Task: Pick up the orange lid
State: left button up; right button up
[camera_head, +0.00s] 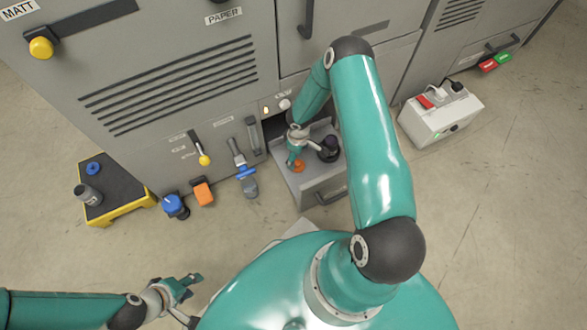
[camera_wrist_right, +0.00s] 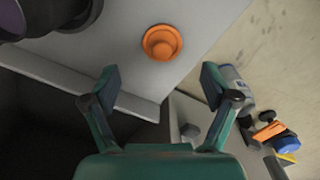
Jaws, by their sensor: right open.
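The orange lid (camera_head: 299,165) is a small round disc with a raised knob. It lies on the grey surface of the pulled-out drawer unit (camera_head: 325,179). In the right wrist view the lid (camera_wrist_right: 161,43) is ahead of my right gripper (camera_wrist_right: 160,82), roughly centred between the fingertips and apart from them. My right gripper is open and empty; in the head view it (camera_head: 294,157) is close beside the lid. My left gripper (camera_head: 193,283) is low at the left, over the floor and far from the lid; its fingers look apart with nothing between them.
A dark bottle-like object (camera_head: 328,149) stands on the drawer just right of the lid. A white box (camera_head: 440,119) is on the floor at right. A black and yellow step (camera_head: 117,190) with a grey bottle stands at left.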

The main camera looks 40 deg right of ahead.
notch_tip(320, 180, down, 6)
jog(key=b, duration=0.2)
jog(key=shift+a+r+b, duration=0.1)
jog(key=shift+r+b, duration=0.05)
jog(key=shift+b, duration=0.15)
jog(key=c, duration=1)
